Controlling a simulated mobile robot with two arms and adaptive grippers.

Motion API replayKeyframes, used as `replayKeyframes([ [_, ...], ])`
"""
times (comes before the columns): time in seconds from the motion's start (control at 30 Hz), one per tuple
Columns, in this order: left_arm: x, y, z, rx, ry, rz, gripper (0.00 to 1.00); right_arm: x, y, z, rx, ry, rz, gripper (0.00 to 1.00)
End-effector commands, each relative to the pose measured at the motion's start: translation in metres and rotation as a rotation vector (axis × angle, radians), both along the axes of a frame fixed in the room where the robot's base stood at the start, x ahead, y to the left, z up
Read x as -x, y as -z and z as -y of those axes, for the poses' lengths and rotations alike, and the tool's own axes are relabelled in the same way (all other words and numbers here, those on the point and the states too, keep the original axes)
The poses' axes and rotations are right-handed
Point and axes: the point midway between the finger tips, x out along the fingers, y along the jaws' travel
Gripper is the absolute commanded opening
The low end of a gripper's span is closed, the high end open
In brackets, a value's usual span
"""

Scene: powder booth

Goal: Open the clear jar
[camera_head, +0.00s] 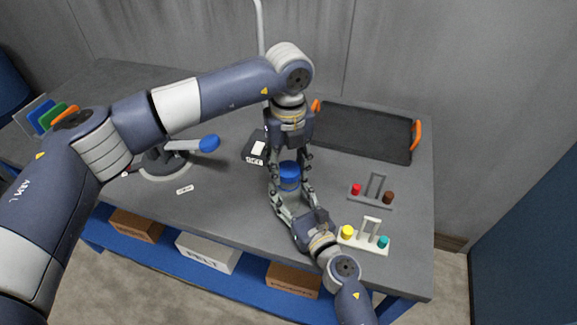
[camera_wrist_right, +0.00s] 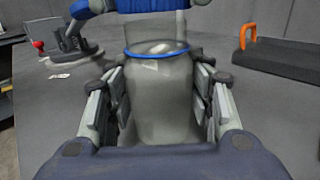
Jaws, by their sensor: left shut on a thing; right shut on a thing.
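The clear jar (camera_head: 289,197) stands upright over the grey bench, with a blue lid (camera_head: 289,169) on top and a thin blue ring just below it. In the right wrist view the jar's see-through body (camera_wrist_right: 160,100) fills the middle, the ring (camera_wrist_right: 157,53) crosses its upper part, and the lid (camera_wrist_right: 152,5) is cut off at the top edge. My left gripper (camera_head: 290,163) reaches down from above and is shut on the lid. My right gripper (camera_head: 289,189) comes from the front and is shut around the jar's body. I cannot tell whether the lid is loose.
A dark tray (camera_head: 362,133) with orange handles lies behind right. Two small racks (camera_head: 372,204) (camera_head: 365,240) with coloured pegs stand right of the jar. A black box (camera_head: 255,148) and a lever press (camera_head: 165,162) with a blue knob are left. Bins sit on the shelf below.

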Motion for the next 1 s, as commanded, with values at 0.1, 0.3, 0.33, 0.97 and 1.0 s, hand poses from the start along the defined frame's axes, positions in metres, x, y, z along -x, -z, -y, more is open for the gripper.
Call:
replayKeyframes([
  [0.1,0.0,0.0,0.0,0.0,0.0,0.0,0.13,0.0,0.001,0.0,0.002,0.0,-0.001,0.0],
  [0.3,0.0,-0.001,0.0,0.0,0.0,0.0,0.13,0.0,0.001,0.0,0.002,0.0,-0.001,0.0],
  [0.33,0.0,-0.003,0.0,0.0,0.0,0.001,0.13,0.0,0.001,0.0,0.002,0.0,-0.001,0.0],
  [0.97,0.0,-0.04,0.0,0.0,0.0,-0.001,0.13,0.0,0.001,0.0,0.002,0.0,-0.001,0.62],
  [1.0,0.0,-0.04,0.0,0.0,0.0,-0.001,0.13,0.0,0.001,0.0,0.002,0.0,-0.001,0.71],
])
